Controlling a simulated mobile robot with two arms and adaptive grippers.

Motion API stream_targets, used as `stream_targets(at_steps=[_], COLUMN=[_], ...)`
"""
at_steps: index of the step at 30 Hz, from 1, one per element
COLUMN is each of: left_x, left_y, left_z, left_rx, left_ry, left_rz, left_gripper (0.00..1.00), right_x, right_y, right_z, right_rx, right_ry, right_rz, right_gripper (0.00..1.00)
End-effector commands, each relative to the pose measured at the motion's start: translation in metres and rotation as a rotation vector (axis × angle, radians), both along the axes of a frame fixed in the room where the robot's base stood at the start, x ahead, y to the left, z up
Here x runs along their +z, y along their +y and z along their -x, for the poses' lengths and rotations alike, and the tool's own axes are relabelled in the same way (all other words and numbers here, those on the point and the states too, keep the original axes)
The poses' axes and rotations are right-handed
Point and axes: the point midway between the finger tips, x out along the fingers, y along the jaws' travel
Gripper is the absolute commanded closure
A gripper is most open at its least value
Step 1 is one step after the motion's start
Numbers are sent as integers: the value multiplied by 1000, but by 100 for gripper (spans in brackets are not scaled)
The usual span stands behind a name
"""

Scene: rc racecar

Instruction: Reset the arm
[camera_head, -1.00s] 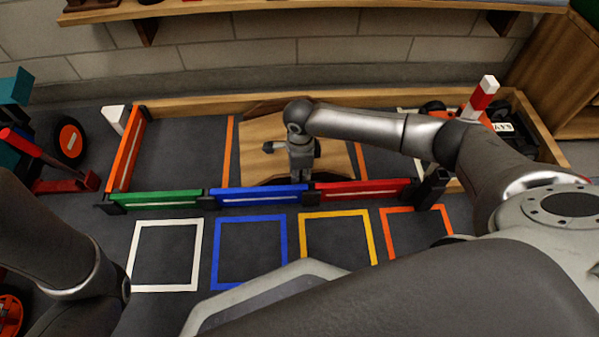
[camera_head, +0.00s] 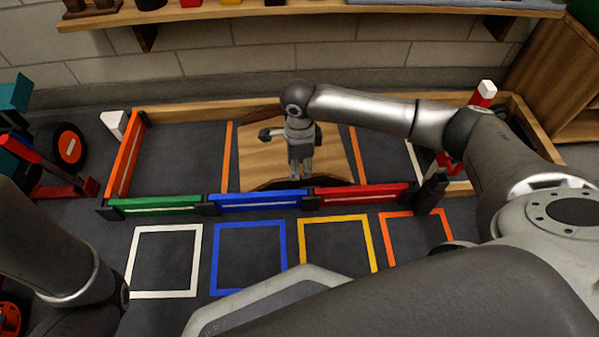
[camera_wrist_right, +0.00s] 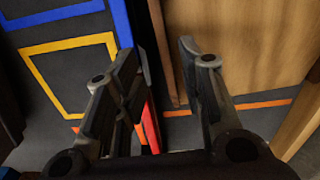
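My right arm (camera_head: 370,110) reaches in from the right in the head view, bent at the elbow, with its wrist over the wooden ramp (camera_head: 262,155). My right gripper (camera_head: 301,176) points down near the front edge of the ramp, behind the blue barrier (camera_head: 255,200). In the right wrist view the two fingers of the right gripper (camera_wrist_right: 163,80) stand apart with nothing between them. The ramp (camera_wrist_right: 260,40) shows there beyond the right finger. My left arm (camera_head: 60,250) shows at the lower left, but its gripper is out of view.
Green (camera_head: 155,204) and red (camera_head: 365,193) barriers flank the blue one. An orange barrier (camera_head: 127,160) and a wooden rail (camera_head: 195,115) bound the pen. White, blue, yellow and orange outlined squares lie in front, empty where visible. A red-and-white post (camera_head: 484,93) is partly hidden by my arm.

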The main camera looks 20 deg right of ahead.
Motion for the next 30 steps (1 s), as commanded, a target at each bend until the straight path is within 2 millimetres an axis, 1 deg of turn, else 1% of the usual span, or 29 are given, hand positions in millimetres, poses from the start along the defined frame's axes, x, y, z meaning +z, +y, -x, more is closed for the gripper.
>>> stream_targets(at_steps=[3,6,21,23,26,29,30], left_x=[0,0,0,1,4,9,10], left_y=[0,0,0,0,0,1,1], left_z=[0,0,0,0,-6,-16,-21], left_rx=[0,0,0,0,0,-1,-2], left_ry=[-1,-1,-1,1,17,44,59], left_rz=[0,-1,-1,0,0,2,2], left_gripper=[100,100,100,100,100,100,100], right_x=[9,12,12,13,17,30,39], right_y=[0,0,0,3,23,67,89], right_z=[-1,-1,-1,1,14,44,60], right_rx=[0,0,-1,0,5,12,12], right_ry=[-2,-2,-3,1,35,112,154], right_rz=[0,0,-1,-10,-70,-205,-274], right_gripper=[64,64,64,64,64,64,64])
